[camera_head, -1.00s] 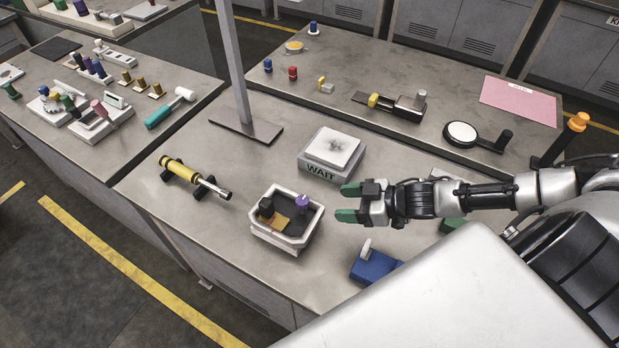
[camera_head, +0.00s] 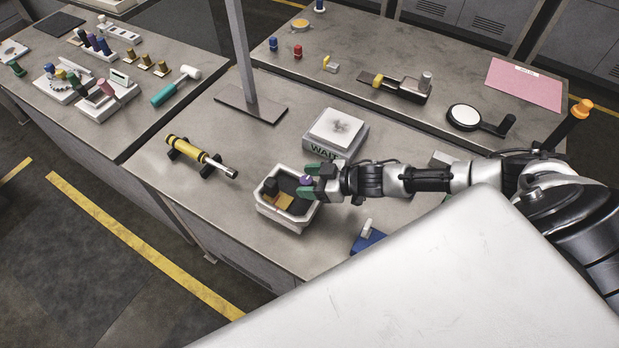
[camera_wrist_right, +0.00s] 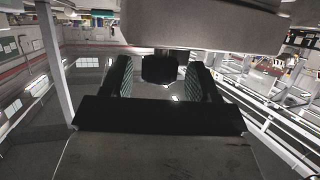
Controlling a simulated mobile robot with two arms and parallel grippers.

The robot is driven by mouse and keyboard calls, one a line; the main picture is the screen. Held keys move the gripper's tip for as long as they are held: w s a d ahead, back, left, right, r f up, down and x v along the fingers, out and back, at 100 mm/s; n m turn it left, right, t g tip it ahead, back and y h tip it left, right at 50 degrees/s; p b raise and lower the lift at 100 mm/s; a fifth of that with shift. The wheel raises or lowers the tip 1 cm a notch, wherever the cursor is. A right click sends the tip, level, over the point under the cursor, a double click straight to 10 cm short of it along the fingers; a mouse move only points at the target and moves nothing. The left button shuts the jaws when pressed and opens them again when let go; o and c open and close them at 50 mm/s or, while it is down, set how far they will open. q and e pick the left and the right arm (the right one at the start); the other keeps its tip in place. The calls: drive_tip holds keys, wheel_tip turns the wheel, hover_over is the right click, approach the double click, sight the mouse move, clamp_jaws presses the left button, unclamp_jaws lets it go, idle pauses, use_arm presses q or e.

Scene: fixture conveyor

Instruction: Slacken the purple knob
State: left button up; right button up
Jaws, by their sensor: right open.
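The purple knob (camera_head: 306,181) stands at the right end of a white-rimmed tray fixture (camera_head: 271,213), and is partly hidden by my gripper. My right gripper (camera_head: 307,179) comes in from the right, its green finger pads spread on either side of the knob. It is open; I cannot tell whether a pad touches the knob. In the right wrist view its two fingers (camera_wrist_right: 162,82) stand apart, with a dark shape between them that I cannot identify. My left gripper is not in view.
In the fixture are a black knob (camera_head: 270,186) and a tan piece (camera_head: 283,202). A box marked WAIT (camera_head: 335,131) stands just behind my gripper. A yellow cylinder tool (camera_head: 187,149) lies to the left, and a blue block (camera_head: 368,240) sits at the front right.

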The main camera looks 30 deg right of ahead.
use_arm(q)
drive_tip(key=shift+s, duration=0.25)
use_arm(e)
drive_tip(key=shift+c, duration=0.5)
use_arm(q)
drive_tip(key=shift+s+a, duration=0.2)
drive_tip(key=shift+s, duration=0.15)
use_arm(e)
drive_tip(key=c, duration=0.8)
